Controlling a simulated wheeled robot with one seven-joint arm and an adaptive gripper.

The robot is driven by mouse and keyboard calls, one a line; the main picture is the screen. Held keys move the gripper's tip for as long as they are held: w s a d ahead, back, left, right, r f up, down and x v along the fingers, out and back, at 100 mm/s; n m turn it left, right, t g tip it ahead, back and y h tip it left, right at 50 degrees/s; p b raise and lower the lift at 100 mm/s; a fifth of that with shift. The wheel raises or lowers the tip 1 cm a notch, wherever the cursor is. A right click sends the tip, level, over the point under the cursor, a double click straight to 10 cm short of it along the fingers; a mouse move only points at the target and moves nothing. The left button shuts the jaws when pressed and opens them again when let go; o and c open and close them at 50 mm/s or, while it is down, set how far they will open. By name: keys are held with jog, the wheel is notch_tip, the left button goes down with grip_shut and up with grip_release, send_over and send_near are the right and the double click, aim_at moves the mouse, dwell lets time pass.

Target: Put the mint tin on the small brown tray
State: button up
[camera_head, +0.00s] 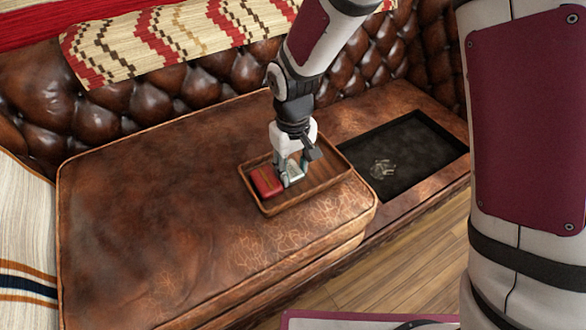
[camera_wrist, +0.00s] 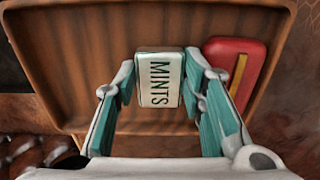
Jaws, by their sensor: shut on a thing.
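The mint tin (camera_wrist: 159,78), pale with dark "MINTS" lettering, sits between the two fingers of my gripper (camera_wrist: 162,88) in the wrist view. My gripper is shut on its two sides. In the head view my gripper (camera_head: 290,179) points down over the small brown tray (camera_head: 325,173), with the tin (camera_head: 294,172) partly hidden by the fingers. The tin is within the tray's outline, and the wrist view shows the tray (camera_wrist: 85,50) around it. I cannot tell whether the tin touches the tray floor.
A red case (camera_head: 266,182) with a yellow stripe lies in the tray, close beside the right finger in the wrist view (camera_wrist: 233,70). The tray rests on a brown leather seat (camera_head: 150,210). A black tray (camera_head: 425,150) holding a small pale thing (camera_head: 382,168) lies to the right.

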aim_at(293, 171)
jog(key=shift+f, duration=0.1)
jog(key=o, duration=0.9)
jog(key=shift+c, duration=0.2)
jog(key=shift+r, duration=0.2)
notch_tip(293, 171, up, 12)
jog(key=p, duration=0.4)
